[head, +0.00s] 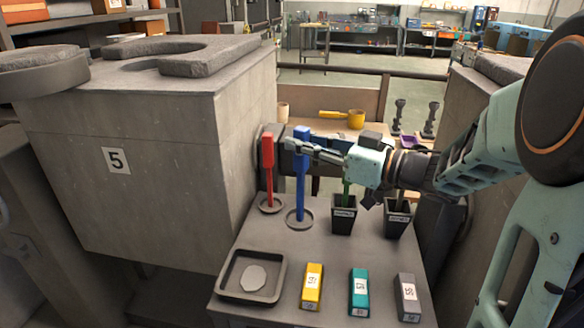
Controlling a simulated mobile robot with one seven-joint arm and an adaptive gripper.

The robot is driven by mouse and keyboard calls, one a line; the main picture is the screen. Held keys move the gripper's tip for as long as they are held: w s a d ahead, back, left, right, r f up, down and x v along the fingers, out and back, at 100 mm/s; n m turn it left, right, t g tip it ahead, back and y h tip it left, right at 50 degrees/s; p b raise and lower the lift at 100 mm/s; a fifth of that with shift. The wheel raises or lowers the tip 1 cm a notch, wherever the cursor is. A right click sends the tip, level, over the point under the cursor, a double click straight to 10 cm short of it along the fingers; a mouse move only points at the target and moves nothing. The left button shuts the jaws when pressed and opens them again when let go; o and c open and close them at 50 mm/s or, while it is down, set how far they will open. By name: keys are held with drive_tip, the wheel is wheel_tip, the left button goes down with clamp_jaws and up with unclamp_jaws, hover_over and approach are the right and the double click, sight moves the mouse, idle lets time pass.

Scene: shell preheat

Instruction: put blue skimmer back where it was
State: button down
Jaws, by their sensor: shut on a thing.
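The blue skimmer (301,180) is upright over the grey table (262,226), its lower end at a round grey ring (299,219). I cannot tell whether it rests there or hangs just above it. My gripper (296,146) reaches in from the right and is shut on the upper part of the blue handle. The finger contact is small in view and partly hidden. A red tool (268,170) of similar shape stands upright just left, at its own round ring (270,204).
Right of the skimmer are two black pots (343,226) (396,226), the nearer-left with a green handle. In front lie a square tray (228,287) and yellow (313,286), teal (359,291) and grey (408,297) blocks. A large block marked 5 (180,150) bounds the left.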

drive_tip(key=w+a+f+b, duration=0.1)
drive_tip(key=w+f, duration=0.3)
drive_tip(key=f, duration=0.4)
drive_tip(key=shift+a+f+b, duration=0.25)
drive_tip(key=shift+a+b, duration=0.1)
drive_tip(key=shift+b, duration=0.05)
drive_tip(key=shift+f, duration=0.2)
drive_tip(key=c, duration=1.7)
unclamp_jaws()
drive_tip(key=shift+c, duration=0.2)
drive_tip(key=p+v, duration=0.1)
drive_tip(key=v, duration=1.1)
drive_tip(key=shift+r, duration=0.2)
